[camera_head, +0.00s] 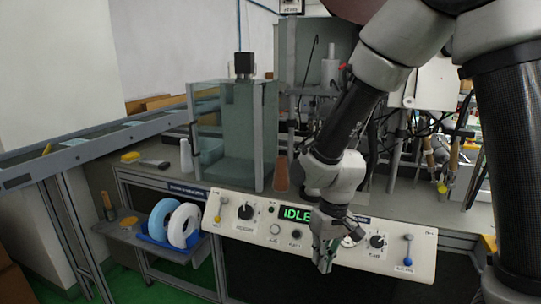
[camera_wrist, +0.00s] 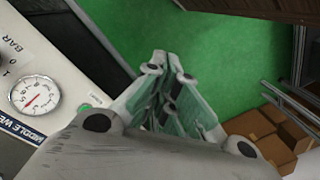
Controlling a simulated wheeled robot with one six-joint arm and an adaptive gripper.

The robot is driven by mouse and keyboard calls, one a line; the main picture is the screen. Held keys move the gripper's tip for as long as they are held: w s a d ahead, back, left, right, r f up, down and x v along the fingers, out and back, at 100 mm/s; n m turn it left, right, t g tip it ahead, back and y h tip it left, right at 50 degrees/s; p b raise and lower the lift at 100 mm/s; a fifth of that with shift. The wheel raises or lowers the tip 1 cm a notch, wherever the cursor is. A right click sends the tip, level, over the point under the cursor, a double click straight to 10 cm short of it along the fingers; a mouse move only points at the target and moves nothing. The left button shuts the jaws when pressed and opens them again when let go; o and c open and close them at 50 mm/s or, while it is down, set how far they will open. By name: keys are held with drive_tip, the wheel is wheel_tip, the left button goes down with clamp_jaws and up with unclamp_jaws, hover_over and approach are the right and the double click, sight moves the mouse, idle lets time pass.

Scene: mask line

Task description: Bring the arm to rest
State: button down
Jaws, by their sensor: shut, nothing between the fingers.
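My gripper (camera_head: 324,258) hangs in front of the control panel (camera_head: 258,228) in the head view, pointing down. It is shut and empty, and it covers part of the panel's middle. My arm comes down from the upper right, its elbow bent. In the wrist view my gripper's fingers (camera_wrist: 168,62) are together over the green floor (camera_wrist: 228,50), with nothing between them. A round gauge (camera_wrist: 35,95) on the panel lies to their left in the wrist view.
The panel display (camera_head: 296,214) reads IDLE. Blue and white rolls (camera_head: 183,224) sit on a side shelf at left. A glass-walled enclosure (camera_head: 222,135) stands on the bench behind. Brown boxes (camera_wrist: 262,136) lie at lower right in the wrist view. Open green floor lies below my gripper.

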drive_tip(key=s+d+r+m+t, duration=0.1)
drive_tip(key=s+d+r, duration=0.2)
drive_tip(key=d+r, duration=0.4)
drive_tip(key=s+d+r+m+t, duration=0.2)
drive_tip(key=s+d+r, duration=0.2)
drive_tip(key=d+r, duration=0.4)
drive_tip(key=s+d+r+m+t+h, duration=0.1)
drive_tip(key=s+d+r+t, duration=0.1)
drive_tip(key=s+d+r, duration=0.2)
drive_tip(key=d+r, duration=0.3)
drive_tip(key=d, duration=0.1)
drive_tip(key=shift+d+r, duration=0.25)
drive_tip(key=shift+d, duration=0.15)
